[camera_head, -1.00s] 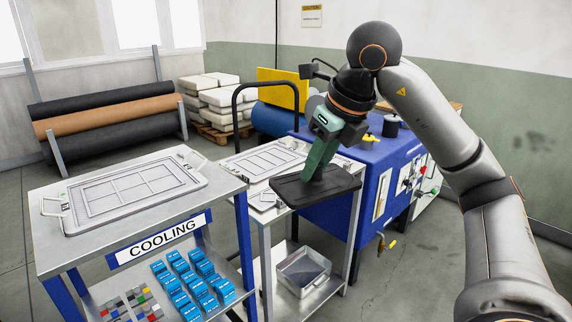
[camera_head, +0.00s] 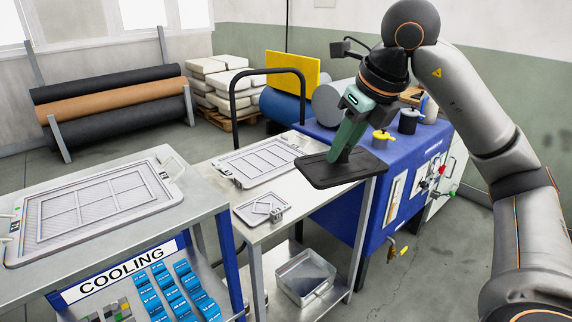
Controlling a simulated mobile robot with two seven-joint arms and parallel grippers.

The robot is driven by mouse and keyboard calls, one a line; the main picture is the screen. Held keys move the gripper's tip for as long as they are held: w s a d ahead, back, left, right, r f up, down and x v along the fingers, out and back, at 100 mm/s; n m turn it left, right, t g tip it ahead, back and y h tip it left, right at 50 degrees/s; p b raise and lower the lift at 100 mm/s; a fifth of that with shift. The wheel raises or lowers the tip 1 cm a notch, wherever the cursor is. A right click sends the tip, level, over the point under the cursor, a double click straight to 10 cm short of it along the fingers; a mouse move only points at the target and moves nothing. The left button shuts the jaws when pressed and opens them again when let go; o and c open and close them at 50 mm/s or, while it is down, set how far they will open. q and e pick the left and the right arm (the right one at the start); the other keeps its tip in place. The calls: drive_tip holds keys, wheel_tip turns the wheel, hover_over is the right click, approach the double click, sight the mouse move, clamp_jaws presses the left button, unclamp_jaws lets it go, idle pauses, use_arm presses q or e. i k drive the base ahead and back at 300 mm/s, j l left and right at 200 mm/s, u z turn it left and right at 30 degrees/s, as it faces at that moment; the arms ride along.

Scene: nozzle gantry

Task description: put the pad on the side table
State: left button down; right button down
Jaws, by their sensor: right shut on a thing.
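My right gripper (camera_head: 343,150) is shut on the dark pad (camera_head: 345,175), a flat black rectangular plate held roughly level. The pad hangs over the right end of the side table (camera_head: 222,184), a light-topped metal table with a black hoop handle. Whether the pad touches the table top cannot be told. The pad hides part of the table's right side. My left gripper is not in view.
A framed grid plate (camera_head: 258,160) and a small grid plate (camera_head: 264,207) lie on the side table. The COOLING table (camera_head: 205,200) stands left with a large plate (camera_head: 95,203). A blue machine (camera_head: 385,160) stands behind. A clear bin (camera_head: 305,275) sits on the lower shelf.

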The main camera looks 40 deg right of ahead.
sight(312, 191)
drive_tip(key=i+l, duration=0.2)
drive_tip(key=l, duration=0.2)
drive_tip(key=i+l, duration=0.2)
drive_tip(key=l, duration=0.15)
drive_tip(key=i+l, duration=0.2)
drive_tip(key=l, duration=0.2)
drive_tip(key=i+l, duration=0.2)
drive_tip(key=l, duration=0.15)
drive_tip(key=z, duration=0.05)
